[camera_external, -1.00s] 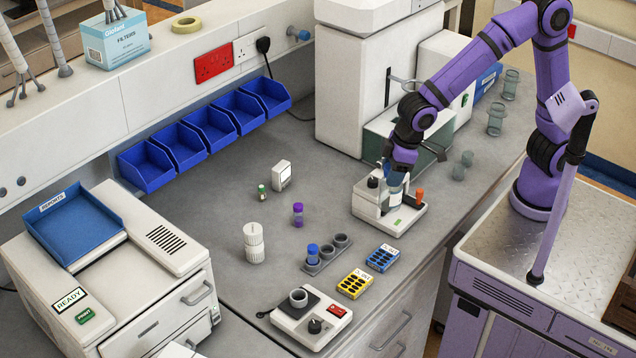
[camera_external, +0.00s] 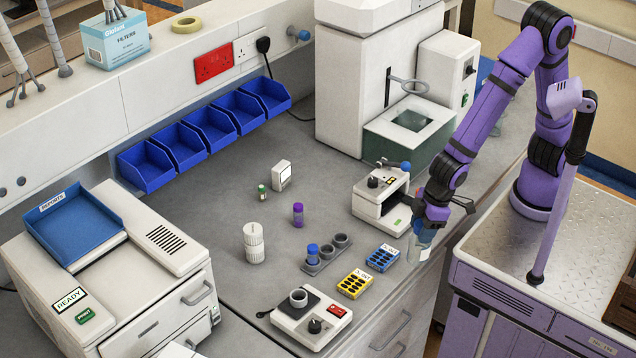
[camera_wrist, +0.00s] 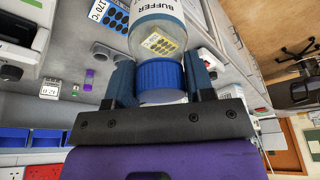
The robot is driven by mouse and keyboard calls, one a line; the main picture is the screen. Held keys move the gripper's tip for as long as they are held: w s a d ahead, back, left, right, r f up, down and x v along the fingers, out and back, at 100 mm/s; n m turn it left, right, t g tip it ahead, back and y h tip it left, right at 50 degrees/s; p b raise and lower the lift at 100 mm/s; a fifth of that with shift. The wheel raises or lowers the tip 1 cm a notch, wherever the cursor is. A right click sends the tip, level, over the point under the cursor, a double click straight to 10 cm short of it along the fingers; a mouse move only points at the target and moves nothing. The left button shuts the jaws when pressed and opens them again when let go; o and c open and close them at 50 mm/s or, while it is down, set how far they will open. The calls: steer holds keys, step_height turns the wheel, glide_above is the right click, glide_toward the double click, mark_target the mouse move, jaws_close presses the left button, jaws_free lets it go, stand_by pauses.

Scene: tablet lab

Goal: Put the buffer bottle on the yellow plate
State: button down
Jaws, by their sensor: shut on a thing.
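The buffer bottle (camera_external: 420,247) is clear with a blue cap and a white label. My gripper (camera_external: 428,222) is shut on it near the cap and holds it upright, off the bench, near the bench's front edge. In the wrist view the blue cap (camera_wrist: 160,80) sits between the two fingers, and the label reads BUFFER. The yellow plate (camera_external: 355,284) has dark wells and lies flat on the bench near the front edge, left of and nearer the camera than the bottle. Nothing stands on it.
A blue plate (camera_external: 383,257) lies between the bottle and the yellow plate. A tube rack (camera_external: 326,254) stands behind the yellow plate, and a white device with a dial (camera_external: 313,320) stands in front. A white instrument (camera_external: 380,205) is behind the gripper.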

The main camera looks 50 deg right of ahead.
steer(key=shift+w+a+f, duration=0.15)
steer(key=shift+f, duration=0.2)
steer(key=w+a+f, duration=0.5)
steer(key=w+a, duration=0.5)
steer(key=a, duration=0.1)
steer(key=shift+w+a, duration=0.15)
steer(key=shift+w, duration=0.25)
steer(key=shift+f, duration=0.1)
steer(key=shift+c, duration=2.4)
jaws_free()
steer(key=v, duration=1.2)
